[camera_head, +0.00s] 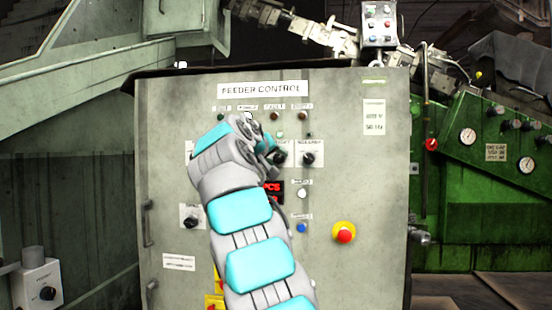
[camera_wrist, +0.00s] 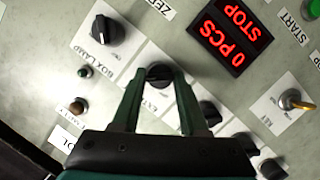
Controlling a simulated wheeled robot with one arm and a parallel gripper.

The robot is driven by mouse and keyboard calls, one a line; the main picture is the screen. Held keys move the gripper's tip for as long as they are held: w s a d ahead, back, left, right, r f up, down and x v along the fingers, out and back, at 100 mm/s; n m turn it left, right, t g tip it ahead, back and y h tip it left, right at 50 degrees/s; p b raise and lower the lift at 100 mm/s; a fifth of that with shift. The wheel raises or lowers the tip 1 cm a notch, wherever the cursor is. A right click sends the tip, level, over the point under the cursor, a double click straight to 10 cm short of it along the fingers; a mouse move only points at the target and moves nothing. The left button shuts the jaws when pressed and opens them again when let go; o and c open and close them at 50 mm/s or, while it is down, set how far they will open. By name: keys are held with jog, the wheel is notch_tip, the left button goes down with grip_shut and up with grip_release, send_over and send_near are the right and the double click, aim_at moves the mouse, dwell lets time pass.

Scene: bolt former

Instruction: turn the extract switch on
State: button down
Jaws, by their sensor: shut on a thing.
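The extract switch is a black rotary knob (camera_wrist: 158,79) on a white label plate, with only the letters "EX" readable beside it in the wrist view. In the head view the knob (camera_head: 281,158) is partly hidden by my gripper. My gripper (camera_wrist: 160,73) is shut on the knob, with one green finger on each side of it. In the head view my gripper (camera_head: 270,150) is at the panel, just left of the box lamp knob. The knob's grip bar lies roughly across the wrist picture, between the fingertips. Its exact setting cannot be told.
The box lamp knob (camera_wrist: 103,30) is close beside the gripper, and more black knobs (camera_wrist: 210,112) sit on the other side. A red-lit display (camera_wrist: 230,35) and a key switch (camera_wrist: 292,99) are nearby. A red emergency stop button (camera_head: 344,233) is lower right on the grey cabinet (camera_head: 370,190).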

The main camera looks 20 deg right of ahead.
jog(key=shift+f, duration=0.15)
jog(key=shift+c, duration=2.3)
grip_release()
jog(key=shift+a, duration=0.1)
jog(key=b+v, duration=0.1)
jog(key=v, duration=0.6)
jog(key=shift+s+a, duration=0.2)
jog(key=shift+a, duration=0.1)
